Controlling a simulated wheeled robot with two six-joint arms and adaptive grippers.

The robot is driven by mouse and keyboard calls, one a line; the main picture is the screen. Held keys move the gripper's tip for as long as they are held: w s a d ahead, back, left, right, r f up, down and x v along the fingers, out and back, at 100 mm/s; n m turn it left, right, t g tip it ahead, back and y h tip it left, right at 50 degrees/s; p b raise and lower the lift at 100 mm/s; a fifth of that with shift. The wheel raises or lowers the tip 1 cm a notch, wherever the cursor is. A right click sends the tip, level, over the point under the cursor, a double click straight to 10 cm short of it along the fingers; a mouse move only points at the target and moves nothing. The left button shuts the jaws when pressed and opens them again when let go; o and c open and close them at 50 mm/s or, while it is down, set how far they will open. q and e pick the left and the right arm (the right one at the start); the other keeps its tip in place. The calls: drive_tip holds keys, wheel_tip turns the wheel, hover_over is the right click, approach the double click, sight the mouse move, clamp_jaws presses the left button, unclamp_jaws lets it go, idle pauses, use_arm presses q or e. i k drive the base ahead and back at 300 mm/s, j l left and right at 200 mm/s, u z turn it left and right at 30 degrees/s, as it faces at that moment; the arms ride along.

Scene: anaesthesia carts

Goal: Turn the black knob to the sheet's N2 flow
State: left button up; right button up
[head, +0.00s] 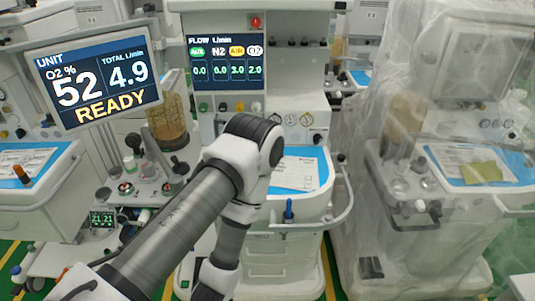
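The flow display (227,62) on the middle cart reads 0.0 under N2, with 0.0, 3.0 and 2.0 in the other columns. A row of small knobs (239,107) sits just below it. A dark one at its left (222,108) looks like the black knob, but it is too small to be sure. A printed sheet (298,173) lies on the blue worktop, its text unreadable. My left arm rises from the bottom left, bends in front of the middle cart and hides part of it. Neither gripper shows.
A tilted monitor (95,75) at the left reads O2 52 %, total 4.9 and READY. A plastic-covered cart (440,170) stands at the right. A curved rail (345,205) runs around the middle worktop. A blue-topped cart (40,165) stands at the left.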

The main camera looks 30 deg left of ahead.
sight(223, 106)
drive_tip(key=u, duration=1.3)
